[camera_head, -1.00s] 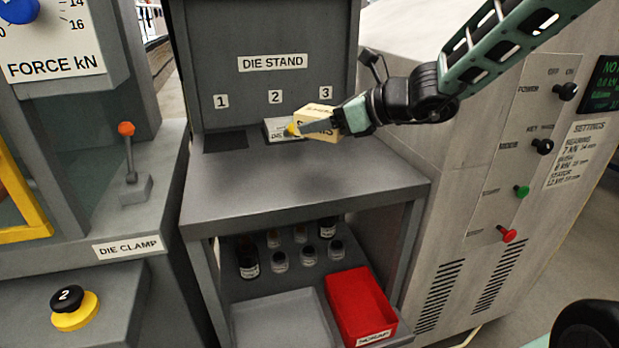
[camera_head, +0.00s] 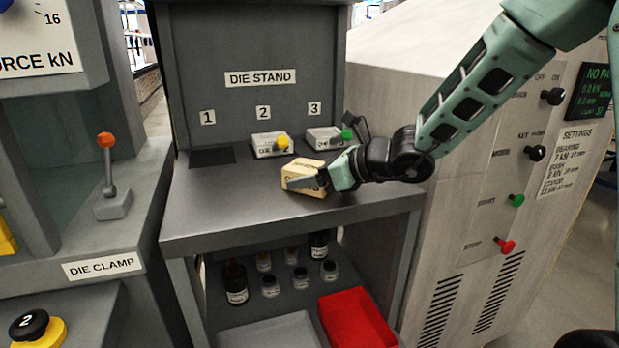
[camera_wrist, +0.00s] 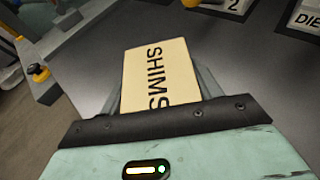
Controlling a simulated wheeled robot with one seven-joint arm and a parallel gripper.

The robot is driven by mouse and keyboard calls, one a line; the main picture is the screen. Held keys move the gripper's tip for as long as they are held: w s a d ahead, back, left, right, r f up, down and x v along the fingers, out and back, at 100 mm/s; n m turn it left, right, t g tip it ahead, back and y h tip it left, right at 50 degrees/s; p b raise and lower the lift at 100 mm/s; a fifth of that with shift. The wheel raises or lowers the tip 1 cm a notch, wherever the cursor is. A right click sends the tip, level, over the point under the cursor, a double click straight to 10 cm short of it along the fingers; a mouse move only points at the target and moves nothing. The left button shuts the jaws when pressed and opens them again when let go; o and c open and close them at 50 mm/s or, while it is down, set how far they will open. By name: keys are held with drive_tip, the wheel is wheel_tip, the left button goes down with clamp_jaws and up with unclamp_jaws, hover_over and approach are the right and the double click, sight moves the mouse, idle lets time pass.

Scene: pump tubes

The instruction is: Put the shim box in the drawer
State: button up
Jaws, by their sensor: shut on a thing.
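The shim box (camera_head: 303,170) is a small cream box, and its "SHIMS" label shows in the wrist view (camera_wrist: 160,72). My gripper (camera_head: 302,184) is shut on it, with a finger along each side, over the front right part of the die stand's top (camera_head: 235,207). I cannot tell whether the box touches that surface or hangs just above it. I cannot make out a drawer in these frames.
Bottles, a grey tray (camera_head: 268,335) and a red bin (camera_head: 357,322) are on the shelf below. A control cabinet (camera_head: 455,200) stands at right.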

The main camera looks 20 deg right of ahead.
drive_tip(key=shift+f, duration=0.15)
drive_tip(key=o, duration=1.2)
drive_tip(key=shift+c, duration=0.2)
